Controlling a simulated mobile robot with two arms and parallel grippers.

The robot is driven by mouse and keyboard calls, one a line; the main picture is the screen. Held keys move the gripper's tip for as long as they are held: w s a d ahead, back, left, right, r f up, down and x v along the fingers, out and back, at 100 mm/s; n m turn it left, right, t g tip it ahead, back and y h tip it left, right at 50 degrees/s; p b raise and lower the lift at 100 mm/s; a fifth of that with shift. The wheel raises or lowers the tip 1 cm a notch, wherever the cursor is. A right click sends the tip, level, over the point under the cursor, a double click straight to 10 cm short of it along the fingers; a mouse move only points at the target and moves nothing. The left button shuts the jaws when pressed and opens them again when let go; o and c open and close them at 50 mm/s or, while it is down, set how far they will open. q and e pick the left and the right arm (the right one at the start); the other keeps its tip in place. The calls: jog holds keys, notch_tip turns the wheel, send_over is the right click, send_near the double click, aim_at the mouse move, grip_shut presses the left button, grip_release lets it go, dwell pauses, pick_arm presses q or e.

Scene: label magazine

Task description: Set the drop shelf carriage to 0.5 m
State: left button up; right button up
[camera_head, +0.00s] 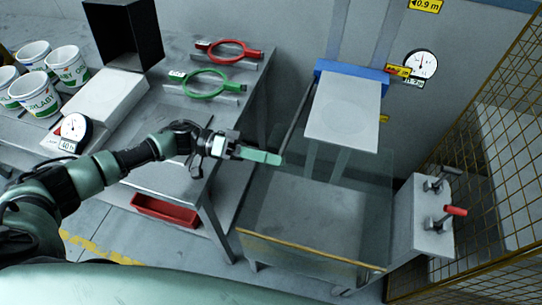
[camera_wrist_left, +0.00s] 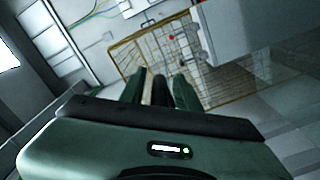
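The drop shelf carriage has a blue crossbar (camera_head: 352,72) and a pale flat plate (camera_head: 343,112), in front of the back wall. It sits near a partly hidden yellow tag reading about 0.7 m (camera_head: 411,82). A 0.9 m tag (camera_head: 425,5) is higher up. A grey control box (camera_head: 423,218) at the right carries a grey lever (camera_head: 437,184) and a red-handled lever (camera_head: 455,210). My left gripper (camera_head: 268,157) is left of the carriage, above the glass-sided bin, touching neither carriage nor levers. In the wrist view its fingers (camera_wrist_left: 160,92) stand apart, with nothing clearly held.
A bin with clear sides (camera_head: 310,251) lies below the carriage. A wire mesh fence (camera_head: 502,115) closes the right. A metal bench (camera_head: 223,111) at left bears white tubs (camera_head: 69,66), a dial scale and red (camera_head: 228,51) and green (camera_head: 206,84) rings. A round gauge (camera_head: 421,64) is on the wall.

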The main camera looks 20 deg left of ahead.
pick_arm(q)
grip_shut()
jog(key=shift+r, duration=0.1)
dwell(1.1)
